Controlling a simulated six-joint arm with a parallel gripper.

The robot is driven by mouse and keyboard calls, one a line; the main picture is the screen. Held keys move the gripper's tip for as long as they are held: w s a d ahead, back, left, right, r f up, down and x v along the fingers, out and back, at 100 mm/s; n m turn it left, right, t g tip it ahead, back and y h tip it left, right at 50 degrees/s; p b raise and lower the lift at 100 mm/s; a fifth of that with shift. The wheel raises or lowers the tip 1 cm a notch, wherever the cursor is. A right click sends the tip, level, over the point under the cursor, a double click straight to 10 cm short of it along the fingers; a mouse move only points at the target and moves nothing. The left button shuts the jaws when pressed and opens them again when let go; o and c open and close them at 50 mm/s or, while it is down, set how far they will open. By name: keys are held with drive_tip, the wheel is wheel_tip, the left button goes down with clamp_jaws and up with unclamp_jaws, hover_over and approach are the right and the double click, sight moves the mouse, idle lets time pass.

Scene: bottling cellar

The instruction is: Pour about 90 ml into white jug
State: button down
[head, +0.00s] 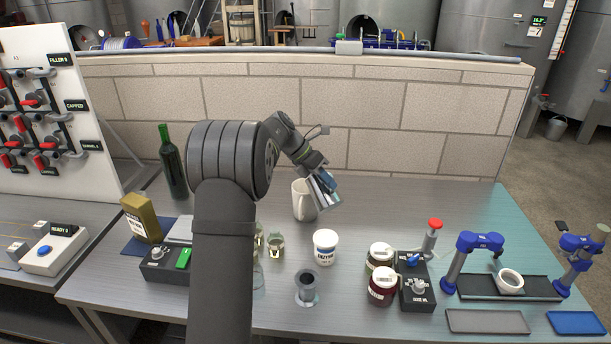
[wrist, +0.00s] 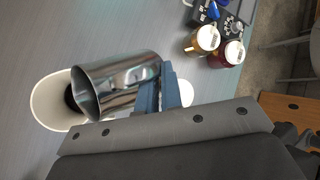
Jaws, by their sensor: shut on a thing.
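The white jug (head: 301,203) stands upright on the bench; it also shows in the wrist view (wrist: 42,101), its open mouth facing the camera. My gripper (head: 327,180) is shut on a shiny metal beaker (wrist: 112,80). In the wrist view the blue jaws (wrist: 160,90) grip the beaker near its base end. The beaker is tipped, with its lip over the mouth of the white jug. A dark patch shows at the lip inside the jug; I cannot tell if it is liquid or shadow. The level in the beaker and in the jug is hidden.
A white labelled tub (head: 325,247), a small grey cylinder (head: 307,288) and dark jars (head: 382,287) stand in front of the jug. A green bottle (head: 172,165) stands at the left. A tiled wall (head: 390,110) closes the back.

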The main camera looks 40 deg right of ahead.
sight(336, 203)
drive_tip(key=shift+s+f+t, duration=0.15)
drive_tip(key=shift+s+t, duration=0.3)
drive_tip(key=shift+t, duration=0.25)
drive_tip(key=shift+m, duration=0.3)
idle(0.7)
drive_tip(key=shift+s, duration=0.15)
drive_tip(key=shift+s+a+f+t+p, duration=0.1)
drive_tip(key=shift+s+f+t+p, duration=0.4)
drive_tip(key=shift+f+t, duration=0.3)
drive_tip(key=f, duration=0.1)
drive_tip(key=s+f+t, duration=0.1)
drive_tip(key=f, duration=0.1)
drive_tip(key=shift+s+a+f+m+t, duration=0.1)
drive_tip(key=shift+s+f+m+t, duration=0.1)
drive_tip(key=shift+s+m+t, duration=0.15)
drive_tip(key=shift+s+t+p, duration=0.25)
drive_tip(key=shift+s+p, duration=0.05)
drive_tip(key=shift+p, duration=0.05)
drive_tip(key=shift+s+a+r+m+t+h, duration=0.1)
drive_tip(key=shift+s+r+m+t+h, duration=0.3)
drive_tip(key=shift+s+t, duration=0.25)
drive_tip(key=shift+s+a+f+m+t+p, duration=0.1)
drive_tip(key=shift+s+f+m+t+p, duration=0.25)
drive_tip(key=shift+s+t+p, duration=0.45)
drive_tip(key=shift+s+a+f+m+t+p, duration=0.15)
drive_tip(key=shift+s+f+t+p, duration=0.25)
drive_tip(key=shift+t, duration=0.55)
